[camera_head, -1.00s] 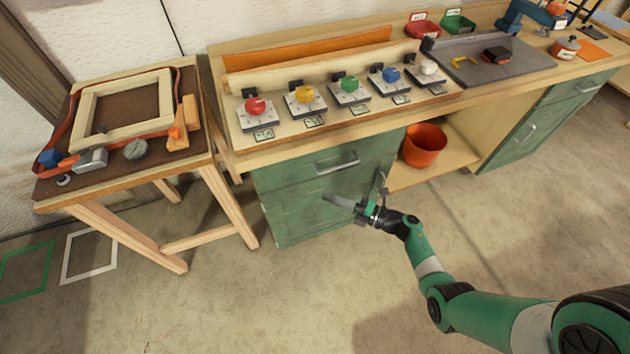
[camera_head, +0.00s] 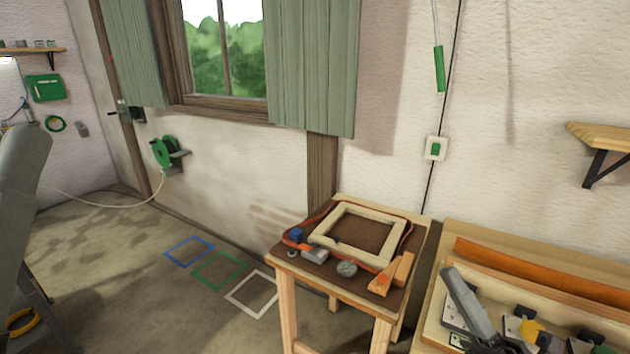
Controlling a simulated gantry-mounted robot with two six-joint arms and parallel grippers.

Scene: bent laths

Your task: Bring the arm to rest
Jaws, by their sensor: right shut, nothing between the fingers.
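My right gripper (camera_head: 466,300) shows at the lower right of the head view, in front of the workbench's left end. It is a grey shape pointing up and to the left, shut and empty. The picture's bottom edge cuts off most of my right arm. The gripper overlaps the knob panel in the view; I cannot tell whether it touches anything. My left gripper is not in view.
A small wooden table (camera_head: 288,318) with a light frame (camera_head: 352,218) on it stands left of the workbench (camera_head: 432,330). A wall shelf (camera_head: 604,138) is at the right.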

